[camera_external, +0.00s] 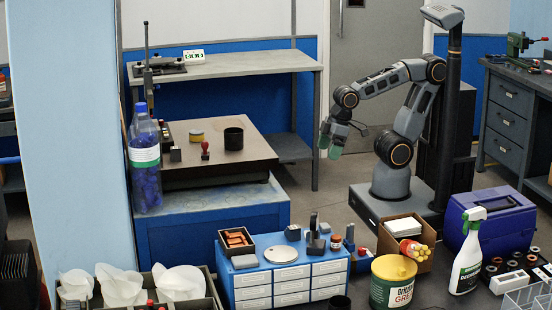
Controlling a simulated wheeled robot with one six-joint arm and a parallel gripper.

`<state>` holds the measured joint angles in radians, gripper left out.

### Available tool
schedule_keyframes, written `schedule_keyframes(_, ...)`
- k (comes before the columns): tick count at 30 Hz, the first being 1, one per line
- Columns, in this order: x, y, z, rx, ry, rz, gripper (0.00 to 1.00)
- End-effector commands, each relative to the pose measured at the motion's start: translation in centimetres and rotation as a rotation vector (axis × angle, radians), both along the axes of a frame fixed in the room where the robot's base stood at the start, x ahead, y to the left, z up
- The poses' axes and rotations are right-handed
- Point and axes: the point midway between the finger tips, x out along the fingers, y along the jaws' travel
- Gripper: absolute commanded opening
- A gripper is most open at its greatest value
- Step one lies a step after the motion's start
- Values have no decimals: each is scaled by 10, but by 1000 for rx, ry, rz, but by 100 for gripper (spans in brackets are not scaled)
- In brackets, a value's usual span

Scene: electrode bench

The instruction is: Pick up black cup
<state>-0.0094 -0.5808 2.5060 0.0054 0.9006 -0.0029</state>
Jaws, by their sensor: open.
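A black cup (233,139) stands upright on the dark top of a low bench (262,166), near its back right. My gripper (330,147) has green fingertips and points down. It is open and empty, in the air to the right of the bench and well apart from the cup. Another dark round object (340,302), perhaps also a cup, is partly cut off at the bottom edge.
A yellow tin (196,136) and a red-handled stamp (205,150) stand left of the cup. A large blue bottle (145,165) is at the bench's left. A grey worktable (240,63) stands behind.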

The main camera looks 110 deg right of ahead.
Motion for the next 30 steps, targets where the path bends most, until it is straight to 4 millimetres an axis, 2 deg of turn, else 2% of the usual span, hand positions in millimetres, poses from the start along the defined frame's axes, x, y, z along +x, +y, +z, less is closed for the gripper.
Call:
schedule_keyframes(6,6,-4,-2,-32,-30,45,93)
schedule_keyframes(8,16,-9,-3,-85,-73,114,93)
schedule_keyframes(11,43,-23,-2,-251,-187,317,93)
schedule_keyframes(16,104,-47,17,-763,-399,832,93)
schedule_keyframes(21,150,-49,50,-1395,-483,1326,93)
schedule_keyframes(25,170,-39,69,-1849,-460,1603,93)
schedule_keyframes(30,180,-22,84,-2298,-379,1804,93)
